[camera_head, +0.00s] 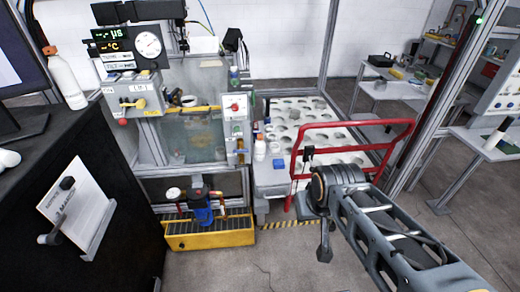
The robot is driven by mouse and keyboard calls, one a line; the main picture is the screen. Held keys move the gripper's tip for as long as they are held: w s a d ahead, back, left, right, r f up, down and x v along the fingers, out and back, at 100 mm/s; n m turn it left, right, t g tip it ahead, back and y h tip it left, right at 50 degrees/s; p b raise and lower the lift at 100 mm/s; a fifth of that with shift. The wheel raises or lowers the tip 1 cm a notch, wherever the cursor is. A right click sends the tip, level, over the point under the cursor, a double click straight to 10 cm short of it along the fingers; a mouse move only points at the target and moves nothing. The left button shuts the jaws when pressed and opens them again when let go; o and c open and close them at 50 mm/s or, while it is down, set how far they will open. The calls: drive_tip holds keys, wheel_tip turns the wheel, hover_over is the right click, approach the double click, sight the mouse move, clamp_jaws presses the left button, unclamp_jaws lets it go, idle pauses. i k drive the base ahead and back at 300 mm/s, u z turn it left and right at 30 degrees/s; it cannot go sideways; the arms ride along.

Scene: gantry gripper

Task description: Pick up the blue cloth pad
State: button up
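A small flat blue square (278,163), which looks like the blue cloth pad, lies at the front left of the perforated white table (262,178). It is near a white bottle (260,149) and in front of other small bottles. My arm reaches in from the lower right. The part at its end that looks like my gripper (325,248) hangs low over the floor, to the right of the pad and nearer to me, apart from it. Its fingers are too small and dark to tell whether they are open. I see nothing held in it.
A red tubular rail (350,124) stands at the table's front right, close to my arm. A yellow tray (208,233) with a blue pump (201,207) sits at left below a glass-fronted unit. A black cabinet (125,240) fills the left. Floor in front is clear.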

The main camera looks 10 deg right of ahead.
sight(278, 164)
drive_tip(key=u, duration=0.45)
drive_tip(key=k, duration=0.55)
drive_tip(key=u, duration=1)
drive_tip(key=i, duration=1.6)
drive_tip(key=z, duration=1.25)
drive_tip(key=i, duration=0.65)
drive_tip(key=z, duration=0.55)
